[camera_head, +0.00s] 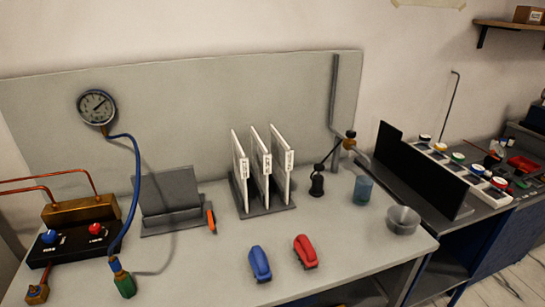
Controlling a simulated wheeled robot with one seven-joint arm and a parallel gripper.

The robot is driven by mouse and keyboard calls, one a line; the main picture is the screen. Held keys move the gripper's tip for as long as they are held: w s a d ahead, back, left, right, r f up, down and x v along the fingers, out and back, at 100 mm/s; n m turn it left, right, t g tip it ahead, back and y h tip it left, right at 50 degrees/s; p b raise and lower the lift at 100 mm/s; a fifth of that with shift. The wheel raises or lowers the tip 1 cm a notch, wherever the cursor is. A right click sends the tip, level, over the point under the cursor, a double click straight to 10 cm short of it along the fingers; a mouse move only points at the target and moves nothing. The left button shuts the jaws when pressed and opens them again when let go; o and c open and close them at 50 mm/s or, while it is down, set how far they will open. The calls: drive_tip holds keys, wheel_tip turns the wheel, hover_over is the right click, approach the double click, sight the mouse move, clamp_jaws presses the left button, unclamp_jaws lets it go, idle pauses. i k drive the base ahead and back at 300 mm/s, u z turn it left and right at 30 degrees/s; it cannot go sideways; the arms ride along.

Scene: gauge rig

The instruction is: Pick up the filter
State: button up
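No object is clearly marked as the filter, and I cannot tell which one it is. Three thin white panels with small labels (262,163) stand upright side by side in a dark grey rack (268,211) at the middle of the bench. A green cylindrical piece (125,286) sits at the lower end of a blue hose (139,185) on the left. A translucent teal cup (362,190) and a grey metal bowl (402,219) stand at the right of the bench. My gripper is not in view.
The bench (215,270) also holds a blue clamp-like object (260,263), a red one (305,251), a grey stand (172,200) and a black valve block (75,242). A round gauge (96,107) hangs above. A black upright panel (418,170) stands on the right-hand table.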

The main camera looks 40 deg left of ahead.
sight(282, 156)
drive_tip(key=u, duration=0.8)
drive_tip(key=i, duration=0.75)
drive_tip(key=u, duration=0.7)
